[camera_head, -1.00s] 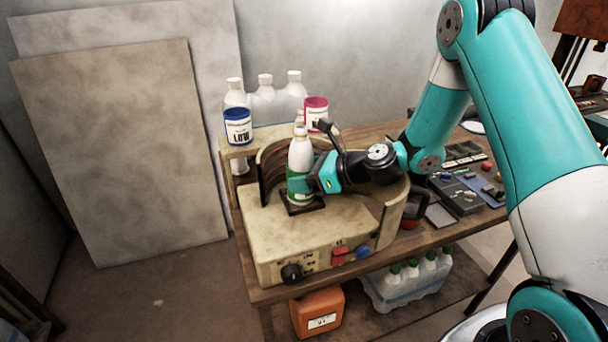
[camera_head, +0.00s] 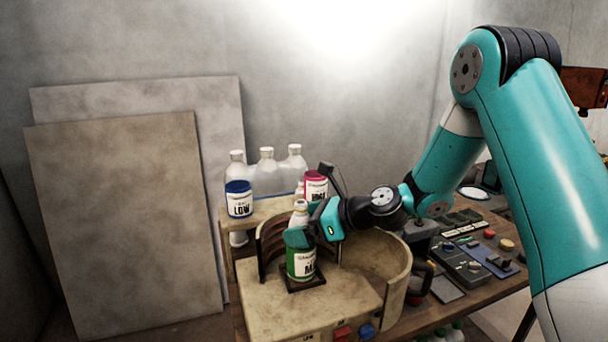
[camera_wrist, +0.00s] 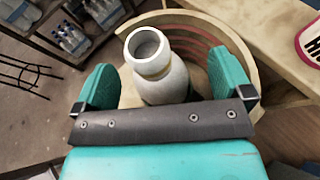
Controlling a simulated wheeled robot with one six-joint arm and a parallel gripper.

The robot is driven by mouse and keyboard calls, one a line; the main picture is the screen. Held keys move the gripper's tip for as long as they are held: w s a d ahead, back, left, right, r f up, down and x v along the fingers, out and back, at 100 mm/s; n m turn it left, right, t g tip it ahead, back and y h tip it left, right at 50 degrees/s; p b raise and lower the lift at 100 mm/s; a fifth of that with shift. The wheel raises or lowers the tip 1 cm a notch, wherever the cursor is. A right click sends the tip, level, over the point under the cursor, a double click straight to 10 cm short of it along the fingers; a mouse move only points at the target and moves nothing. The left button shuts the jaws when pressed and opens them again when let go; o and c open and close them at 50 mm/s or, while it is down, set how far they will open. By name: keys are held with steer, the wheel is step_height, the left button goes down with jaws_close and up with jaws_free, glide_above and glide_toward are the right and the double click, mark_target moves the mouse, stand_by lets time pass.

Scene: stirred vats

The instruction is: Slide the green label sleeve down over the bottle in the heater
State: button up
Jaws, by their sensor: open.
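The white bottle (camera_head: 300,214) stands upright on a small dark plate in the beige heater (camera_head: 318,307). The green label sleeve (camera_head: 301,266) is around the lower part of the bottle, close to the plate. My gripper (camera_head: 303,236) is open at the bottle's upper part, just above the sleeve, with one teal finger in front of the bottle. In the wrist view, the bottle's open neck (camera_wrist: 150,55) rises between the two spread fingers, with gaps on both sides.
The heater's curved guard wall (camera_head: 385,262) stands close around my gripper. Behind it a shelf holds a blue-labelled LOW jar (camera_head: 239,199), a pink-labelled jar (camera_head: 315,187) and clear bottles (camera_head: 267,172). A control box (camera_head: 462,266) lies to the right.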

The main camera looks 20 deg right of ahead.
step_height(320, 180, up, 13)
steer(key=shift+r, duration=0.1)
stand_by(0.7)
steer(key=s+a+f+n+g+h, duration=0.1)
steer(key=s+a+n+g, duration=0.15)
steer(key=s+n, duration=0.5)
steer(key=s+a+f+n+g+h, duration=0.1)
steer(key=s+a+n+g, duration=0.1)
steer(key=s+a+n, duration=0.35)
steer(key=s+d+f+n+g+h, duration=0.1)
steer(key=s+n+g+h, duration=0.1)
steer(key=s+n, duration=0.7)
steer(key=s+d+f+n+g+h, duration=0.2)
steer(key=s+n, duration=0.6)
steer(key=n, duration=0.3)
steer(key=shift+s, duration=0.35)
